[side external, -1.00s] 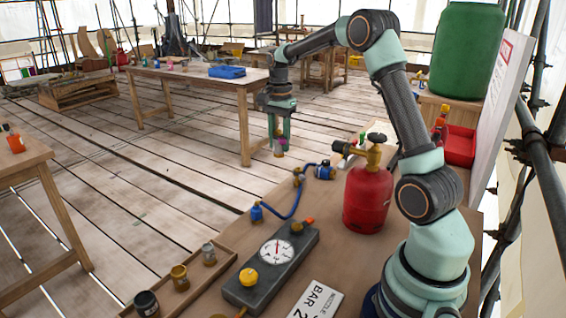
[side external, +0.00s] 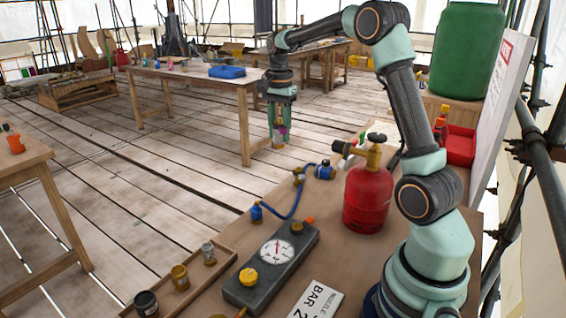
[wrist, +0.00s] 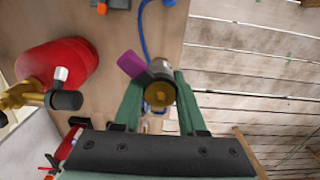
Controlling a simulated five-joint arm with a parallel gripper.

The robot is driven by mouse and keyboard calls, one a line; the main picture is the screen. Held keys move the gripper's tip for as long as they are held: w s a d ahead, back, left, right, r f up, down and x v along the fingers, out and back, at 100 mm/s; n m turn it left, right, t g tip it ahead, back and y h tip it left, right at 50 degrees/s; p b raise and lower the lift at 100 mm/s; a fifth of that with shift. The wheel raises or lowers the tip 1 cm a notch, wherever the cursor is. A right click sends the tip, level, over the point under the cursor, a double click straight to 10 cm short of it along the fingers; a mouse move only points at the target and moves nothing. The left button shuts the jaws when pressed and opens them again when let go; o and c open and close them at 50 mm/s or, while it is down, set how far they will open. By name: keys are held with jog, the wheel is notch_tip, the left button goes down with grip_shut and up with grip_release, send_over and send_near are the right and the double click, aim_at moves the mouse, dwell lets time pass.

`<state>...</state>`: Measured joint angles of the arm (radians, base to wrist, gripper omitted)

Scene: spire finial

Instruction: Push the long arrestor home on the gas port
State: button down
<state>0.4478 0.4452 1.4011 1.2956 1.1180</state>
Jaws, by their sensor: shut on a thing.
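My gripper (side external: 279,138) hangs over the far left edge of the workbench in the side view, pointing down. In the wrist view its two green fingers (wrist: 158,93) are shut on a short metal cylinder with a brass end (wrist: 157,94) and a purple tag (wrist: 131,64), which I take to be the long arrestor. In the side view the arrestor is small and mostly hidden by the fingers. It is held in the air, apart from the bench fittings.
A red gas cylinder (side external: 368,198) with a brass valve stands beside my arm. A gauge block (side external: 272,262) and a wooden tray (side external: 187,287) with small cups lie nearer. A blue hose (side external: 291,209) runs along the bench edge. Open floor lies left.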

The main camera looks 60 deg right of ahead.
jog(key=s+a+f, duration=0.7)
jog(key=s+a, duration=0.3)
jog(key=s, duration=0.2)
jog(key=shift+s+a+n, duration=0.2)
jog(key=shift+a+n, duration=0.1)
jog(key=shift+a, duration=0.05)
jog(key=shift+f, duration=0.15)
jog(key=shift+f, duration=2.8)
jog(key=shift+f, duration=0.6)
jog(key=shift+c, duration=2)
grip_release()
notch_tip(320, 180, up, 12)
